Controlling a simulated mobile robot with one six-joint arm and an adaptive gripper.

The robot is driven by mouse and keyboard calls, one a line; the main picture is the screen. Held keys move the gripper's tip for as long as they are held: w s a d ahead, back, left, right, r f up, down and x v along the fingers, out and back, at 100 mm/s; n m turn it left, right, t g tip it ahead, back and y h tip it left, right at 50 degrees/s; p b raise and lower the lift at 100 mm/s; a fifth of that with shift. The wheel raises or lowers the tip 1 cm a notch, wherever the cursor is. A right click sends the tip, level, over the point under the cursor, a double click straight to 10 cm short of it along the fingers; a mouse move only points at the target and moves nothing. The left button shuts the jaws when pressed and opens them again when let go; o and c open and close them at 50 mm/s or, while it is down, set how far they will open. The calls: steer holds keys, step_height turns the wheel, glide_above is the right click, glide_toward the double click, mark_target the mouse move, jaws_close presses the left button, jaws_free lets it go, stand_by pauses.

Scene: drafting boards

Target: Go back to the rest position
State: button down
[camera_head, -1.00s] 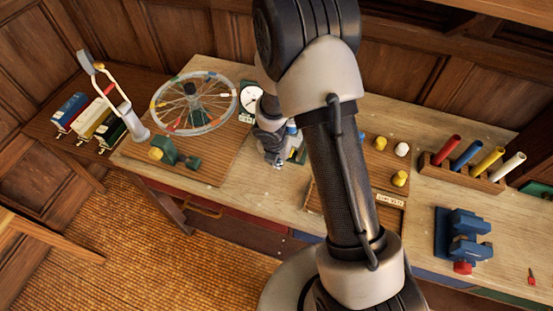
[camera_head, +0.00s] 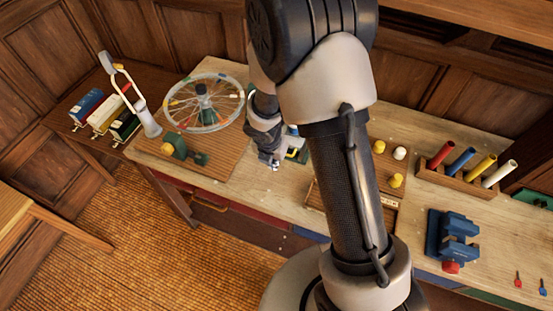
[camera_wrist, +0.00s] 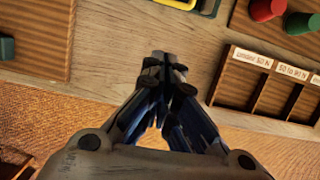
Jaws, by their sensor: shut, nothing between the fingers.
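My gripper (camera_wrist: 163,75) is shut and empty in the wrist view, its fingertips together above the bare wood of the bench near its front edge. In the head view my gripper (camera_head: 272,164) hangs over the bench between the wheel board and the labelled tray, partly hidden by my arm. No object is between the fingers.
A spoked wheel (camera_head: 203,101) stands on a board at left. A labelled tray (camera_wrist: 238,90) lies right of my gripper. A blue vise (camera_head: 451,238) and a rack of coloured cylinders (camera_head: 458,183) are at right. Bare bench top (camera_wrist: 120,60) surrounds the fingertips.

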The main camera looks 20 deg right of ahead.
steer(key=shift+r, duration=0.4)
steer(key=s+d+r+m+t+b, duration=0.1)
steer(key=s+d+r+m+b, duration=0.15)
steer(key=r+m, duration=0.45)
steer(key=s+d+r+m+b, duration=0.2)
steer(key=s+r+m, duration=0.2)
steer(key=r+m, duration=0.35)
steer(key=s+a+r+m+b, duration=0.1)
steer(key=s+r+m+b, duration=0.1)
steer(key=s+m, duration=0.5)
steer(key=s+a+r+m+t+y+b, duration=0.1)
steer(key=s+r+m+b, duration=0.1)
steer(key=s+m, duration=0.5)
steer(key=shift+s+a+r+y, duration=0.2)
steer(key=shift+s+r+y, duration=0.1)
steer(key=shift+s+r, duration=0.5)
